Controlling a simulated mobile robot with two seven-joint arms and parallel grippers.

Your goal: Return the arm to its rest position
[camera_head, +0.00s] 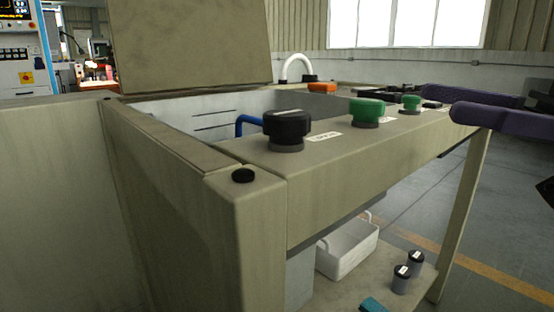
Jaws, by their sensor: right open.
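The rest of the right arm is mostly outside the picture. My left gripper is not in view.
A large black knob (286,128) and a green knob (367,111) stand on the ledge. Behind lie an orange item (322,88) and a white curved pipe (298,62). Below are a white basket (348,249) and dark jars (401,280). Floor at right is open.

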